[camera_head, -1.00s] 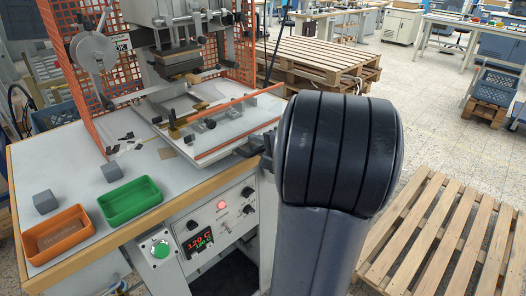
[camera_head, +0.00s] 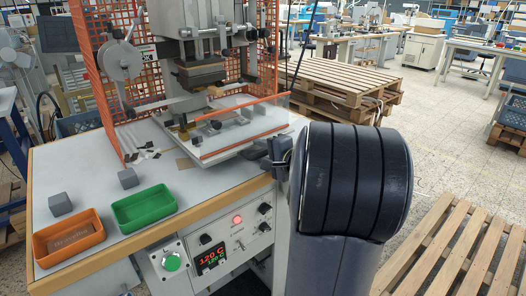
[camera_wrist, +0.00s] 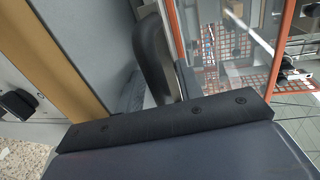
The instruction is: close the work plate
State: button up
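The work plate (camera_head: 258,128) is a light plate at the front of the stamping press (camera_head: 205,48). It sticks out over the table toward the right front, with a clear guard edged in orange strips (camera_head: 243,141). Small clamps and a fixture sit on it. My gripper (camera_head: 278,157) is mostly hidden behind my dark arm link, close to the plate's right front end. Whether it touches the plate cannot be seen. The finger gap is not clear.
A green tray (camera_head: 118,219), an orange tray (camera_head: 40,258) and grey blocks (camera_head: 60,204) are on the table's left. The control panel (camera_head: 250,238) is below the front edge. Pallets stand behind (camera_head: 345,78) and at right front (camera_head: 455,250).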

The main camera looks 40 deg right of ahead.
jog(key=shift+s, duration=0.15)
jog(key=v, duration=1)
jog(key=shift+s+b, duration=0.25)
jog(key=shift+b, duration=0.05)
jog(key=shift+d+r, duration=0.1)
jog(key=shift+c, duration=0.5)
